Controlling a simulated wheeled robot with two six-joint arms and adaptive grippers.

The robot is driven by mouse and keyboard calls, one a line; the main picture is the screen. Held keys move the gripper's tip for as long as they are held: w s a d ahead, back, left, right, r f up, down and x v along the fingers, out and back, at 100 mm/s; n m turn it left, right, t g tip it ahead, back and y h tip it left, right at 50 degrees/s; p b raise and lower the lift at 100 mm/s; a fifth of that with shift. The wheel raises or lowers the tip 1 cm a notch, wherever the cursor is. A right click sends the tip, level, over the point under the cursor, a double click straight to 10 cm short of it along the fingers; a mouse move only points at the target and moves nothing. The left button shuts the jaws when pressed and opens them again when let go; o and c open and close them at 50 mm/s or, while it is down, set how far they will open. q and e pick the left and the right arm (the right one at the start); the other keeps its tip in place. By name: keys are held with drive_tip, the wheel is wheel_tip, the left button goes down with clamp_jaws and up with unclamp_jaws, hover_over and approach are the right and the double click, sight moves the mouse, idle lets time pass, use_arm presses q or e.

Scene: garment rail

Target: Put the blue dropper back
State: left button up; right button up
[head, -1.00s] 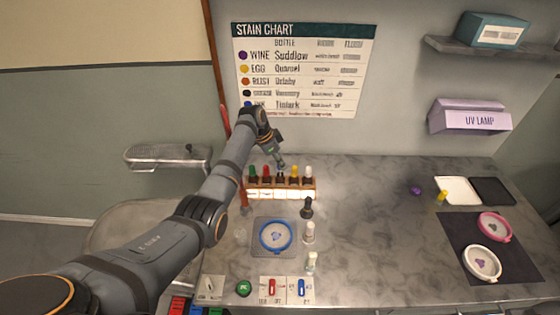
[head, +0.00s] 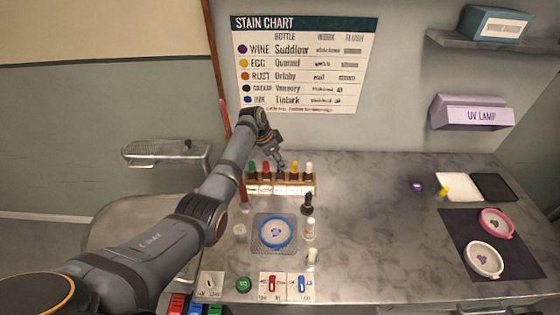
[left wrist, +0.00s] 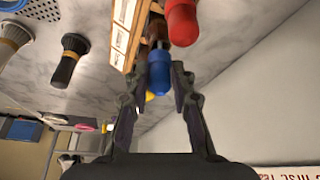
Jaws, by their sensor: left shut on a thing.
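The blue dropper (left wrist: 159,75) shows its blue bulb in the left wrist view, between the two fingertips of my left gripper (left wrist: 158,82). The gripper is shut on it. The bulb is in line with a brown glass bottle (left wrist: 158,30) in the rack; I cannot tell how deep the dropper sits. In the head view my left gripper (head: 276,160) is over the middle of the wooden dropper rack (head: 280,189), and the blue bulb is hidden there. Green (head: 252,168), red (head: 265,167), yellow (head: 294,167) and white (head: 309,168) droppers stand in the rack. My right gripper is out of view.
A blue ring (head: 276,232) lies on a grey mat. Switches (head: 272,285) line the front edge.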

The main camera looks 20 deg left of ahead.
use_arm(q)
drive_tip(key=shift+f, duration=0.15)
drive_tip(key=shift+f, duration=0.4)
idle(0.4)
drive_tip(key=o, duration=0.8)
drive_tip(key=shift+o, duration=0.2)
drive_tip(key=shift+r, duration=0.1)
drive_tip(key=shift+r+p, duration=3.5)
drive_tip(key=shift+r, duration=0.2)
drive_tip(key=shift+f, duration=0.1)
